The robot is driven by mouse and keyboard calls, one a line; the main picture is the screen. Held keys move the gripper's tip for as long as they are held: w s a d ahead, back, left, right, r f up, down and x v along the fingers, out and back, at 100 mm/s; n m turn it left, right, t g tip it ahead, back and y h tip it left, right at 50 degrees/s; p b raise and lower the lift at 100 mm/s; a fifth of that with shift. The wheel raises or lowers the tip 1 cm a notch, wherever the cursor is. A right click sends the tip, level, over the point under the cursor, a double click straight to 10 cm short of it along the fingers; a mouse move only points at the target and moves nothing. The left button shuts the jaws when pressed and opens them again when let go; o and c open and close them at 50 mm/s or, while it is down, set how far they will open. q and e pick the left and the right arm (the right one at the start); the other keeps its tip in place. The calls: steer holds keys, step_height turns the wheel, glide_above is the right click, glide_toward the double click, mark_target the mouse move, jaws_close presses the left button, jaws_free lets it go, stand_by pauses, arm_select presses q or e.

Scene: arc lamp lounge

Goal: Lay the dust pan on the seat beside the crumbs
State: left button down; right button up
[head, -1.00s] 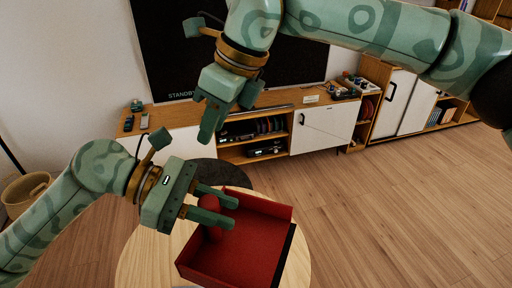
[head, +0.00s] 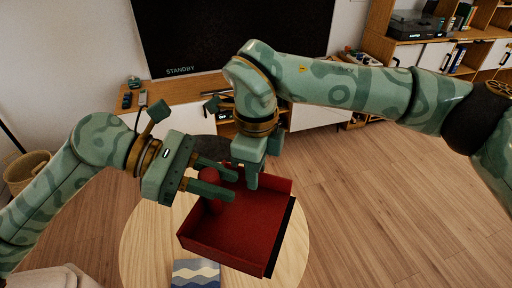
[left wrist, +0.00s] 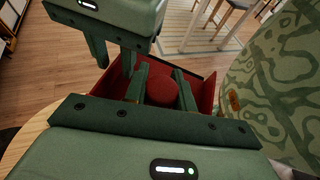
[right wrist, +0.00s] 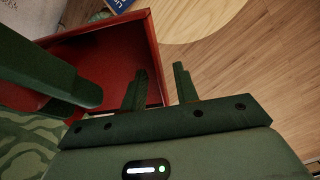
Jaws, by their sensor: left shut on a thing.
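The red dust pan (head: 235,232) is a shallow tray with raised walls and a dark front edge, above or on the round wooden table. My left gripper (head: 233,184) is shut on its red upright handle (left wrist: 162,90). My right gripper (head: 250,185) is at the pan's back wall. In the right wrist view its fingers (right wrist: 160,72) are apart, one over the pan's inside and one outside the wall (right wrist: 154,45). I cannot tell whether they touch it. I see no crumbs. A beige cushioned surface (head: 55,278) shows at the bottom left.
The round wooden table (head: 145,240) lies beneath the pan, with a blue wave-patterned book (head: 195,273) near its front. A low cabinet (head: 320,115) and a dark television (head: 235,40) stand behind. A basket (head: 25,170) is at the left. Open wood floor (head: 400,210) lies right.

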steer(key=shift+f, duration=0.55)
jaws_close()
arm_select(q)
steer(key=c, duration=1.1)
jaws_free()
